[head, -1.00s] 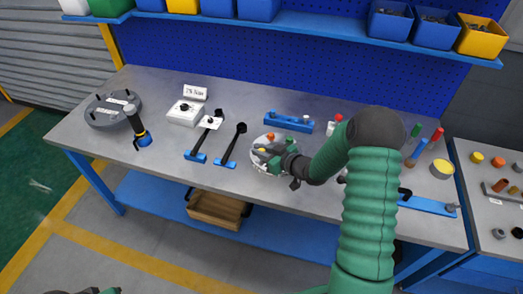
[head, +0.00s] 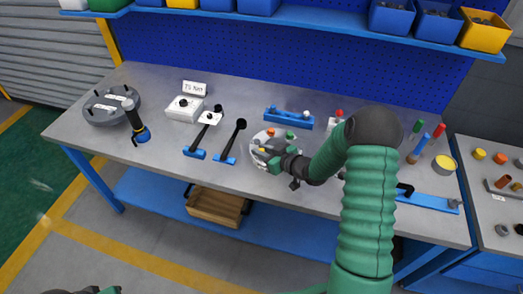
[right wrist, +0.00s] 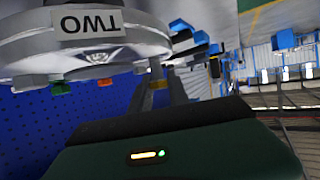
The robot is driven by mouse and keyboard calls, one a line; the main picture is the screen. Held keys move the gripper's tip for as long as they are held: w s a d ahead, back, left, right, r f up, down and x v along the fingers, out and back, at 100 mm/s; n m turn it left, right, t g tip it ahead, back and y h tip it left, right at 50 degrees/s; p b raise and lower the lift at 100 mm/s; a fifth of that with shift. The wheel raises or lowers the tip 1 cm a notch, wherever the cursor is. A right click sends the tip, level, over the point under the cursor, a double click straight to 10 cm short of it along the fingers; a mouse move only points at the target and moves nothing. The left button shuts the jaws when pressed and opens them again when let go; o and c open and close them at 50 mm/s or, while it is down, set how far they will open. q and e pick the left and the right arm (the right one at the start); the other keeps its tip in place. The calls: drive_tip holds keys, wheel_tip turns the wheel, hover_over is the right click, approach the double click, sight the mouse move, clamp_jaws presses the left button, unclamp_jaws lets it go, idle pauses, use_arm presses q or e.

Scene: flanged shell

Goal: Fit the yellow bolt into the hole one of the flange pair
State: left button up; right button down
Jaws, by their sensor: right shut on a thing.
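In the right wrist view the flange (right wrist: 130,45) fills the upper left, with a label reading TWO. An orange piece (head: 271,132) and a green piece (head: 290,135) show on it. My right gripper (head: 261,153) is at its left part, shut on the yellow bolt. Only a small yellow patch of the bolt (right wrist: 158,84) shows between the fingers. Its tip and the hole are hidden, so I cannot tell whether it is in. Only a sliver of my left arm shows at the bottom left.
Two black-handled tools on blue stands (head: 230,142) lie left of the flange. A blue rack (head: 288,119) stands behind it. A dark grey disc (head: 100,111) and an upright tool (head: 135,122) are at the far left.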

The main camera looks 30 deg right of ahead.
drive_tip(key=shift+f+b, duration=0.6)
drive_tip(key=shift+f, duration=0.3)
drive_tip(key=c, duration=1.2)
unclamp_jaws()
drive_tip(key=shift+s+a, duration=0.1)
drive_tip(key=shift+a, duration=0.05)
drive_tip(key=shift+o, duration=0.2)
drive_tip(key=shift+s, duration=0.15)
drive_tip(key=v, duration=1.6)
drive_tip(key=shift+r, duration=0.2)
drive_tip(key=shift+s, duration=0.15)
